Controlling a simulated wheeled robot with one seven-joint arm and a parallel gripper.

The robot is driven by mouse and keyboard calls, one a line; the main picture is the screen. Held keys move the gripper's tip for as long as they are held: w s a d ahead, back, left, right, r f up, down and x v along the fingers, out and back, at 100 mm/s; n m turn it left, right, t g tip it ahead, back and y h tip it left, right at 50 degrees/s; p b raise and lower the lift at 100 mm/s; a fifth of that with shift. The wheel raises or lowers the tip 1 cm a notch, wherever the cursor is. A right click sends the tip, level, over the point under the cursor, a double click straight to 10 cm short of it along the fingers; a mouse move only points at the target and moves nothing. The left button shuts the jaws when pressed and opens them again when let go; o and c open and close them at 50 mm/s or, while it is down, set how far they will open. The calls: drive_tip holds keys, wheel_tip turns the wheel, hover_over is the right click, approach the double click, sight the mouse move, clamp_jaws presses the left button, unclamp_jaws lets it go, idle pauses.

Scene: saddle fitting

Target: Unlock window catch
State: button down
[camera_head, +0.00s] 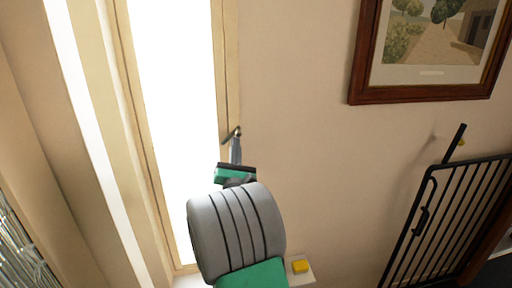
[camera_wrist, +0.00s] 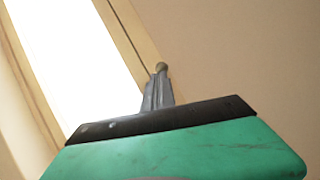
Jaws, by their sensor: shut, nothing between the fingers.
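The window catch (camera_head: 231,134) is a small dark, slanted handle on the right side of the window frame. My gripper (camera_head: 237,132) is shut, and its grey fingertips are at the catch in the head view. In the wrist view the shut fingers of my gripper (camera_wrist: 161,76) point at a small brass-coloured end of the catch (camera_wrist: 161,67), close to the window frame's edge. Most of the catch is hidden behind the fingers there. I cannot tell whether the fingers touch it.
The bright window (camera_head: 175,90) has a pale wooden frame. A framed picture (camera_head: 357,88) hangs on the wall to the right. A black metal gate (camera_head: 425,215) stands at the lower right.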

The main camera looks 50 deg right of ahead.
drive_tip(key=shift+w+a+r+p, duration=0.3)
drive_tip(key=shift+r+p, duration=0.15)
drive_tip(key=shift+r, duration=0.1)
drive_tip(key=shift+s+r, duration=0.1)
drive_tip(key=shift+r, duration=0.1)
idle(0.9)
drive_tip(key=shift+f, duration=0.1)
drive_tip(key=s+a+f+b, duration=0.7)
drive_tip(key=f+b, duration=0.1)
drive_tip(key=b, duration=0.2)
drive_tip(key=shift+s+f, duration=0.3)
drive_tip(key=shift+f, duration=0.05)
